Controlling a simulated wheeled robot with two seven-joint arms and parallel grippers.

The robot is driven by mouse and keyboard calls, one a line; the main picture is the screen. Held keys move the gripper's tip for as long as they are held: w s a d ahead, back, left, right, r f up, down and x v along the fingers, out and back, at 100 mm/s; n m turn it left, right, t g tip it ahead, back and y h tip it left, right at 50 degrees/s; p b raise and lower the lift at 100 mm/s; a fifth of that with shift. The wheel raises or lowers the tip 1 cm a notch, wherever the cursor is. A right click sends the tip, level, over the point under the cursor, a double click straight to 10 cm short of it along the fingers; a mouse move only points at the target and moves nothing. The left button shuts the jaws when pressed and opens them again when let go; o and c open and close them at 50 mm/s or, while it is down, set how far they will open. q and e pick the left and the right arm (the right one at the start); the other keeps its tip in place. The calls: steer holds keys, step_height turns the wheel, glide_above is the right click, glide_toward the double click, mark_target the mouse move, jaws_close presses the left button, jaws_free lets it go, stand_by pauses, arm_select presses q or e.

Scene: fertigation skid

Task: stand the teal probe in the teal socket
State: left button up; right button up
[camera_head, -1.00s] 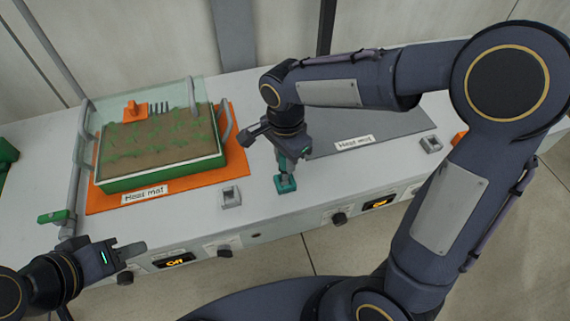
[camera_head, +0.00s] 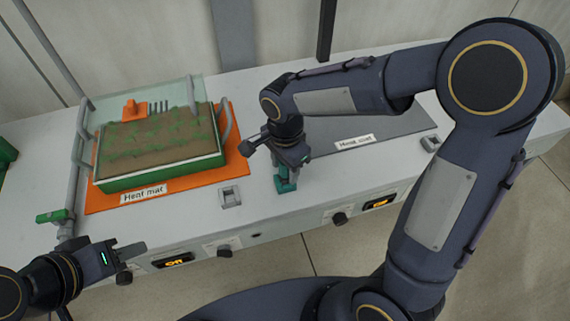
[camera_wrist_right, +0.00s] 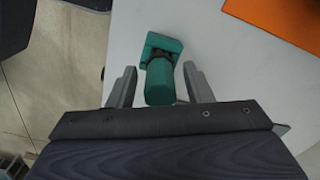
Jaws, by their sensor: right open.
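The teal probe (camera_wrist_right: 160,82) stands with its lower end in the teal socket (camera_wrist_right: 166,42). In the head view the teal socket (camera_head: 286,185) is near the bench's front edge, and the teal probe (camera_head: 280,170) rises from it, partly hidden by my right gripper. My right gripper (camera_wrist_right: 159,70) is open around the probe, one finger on each side, with visible gaps. It also shows in the head view (camera_head: 281,163). My left gripper (camera_head: 136,262) is open and empty at the lower left, off the bench's front edge.
A green planter tray (camera_head: 165,178) sits on an orange heat mat (camera_head: 236,165) at left. A grey heat mat (camera_head: 380,131) lies at right. Grey sockets stand left (camera_head: 230,197) and right (camera_head: 431,144). Knobs and displays line the bench front.

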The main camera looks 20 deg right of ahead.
steer(key=shift+r, duration=0.5)
step_height(320, 180, up, 11)
steer(key=p, duration=0.1)
steer(key=s+d+f+n+t+y, duration=0.1)
steer(key=s+d+n, duration=0.3)
steer(key=s, duration=0.4)
steer(key=s+d+f+n+t+y, duration=0.1)
steer(key=s+d+n+t+y, duration=0.1)
steer(key=s+d+n+t, duration=0.2)
steer(key=s+d+n, duration=0.1)
steer(key=s+n, duration=0.2)
steer(key=s, duration=0.1)
steer(key=shift+n+t+y, duration=0.3)
steer(key=shift+y, duration=0.1)
steer(key=shift+s+d, duration=0.1)
steer(key=shift+r+p, duration=0.4)
steer(key=shift+p, duration=0.25)
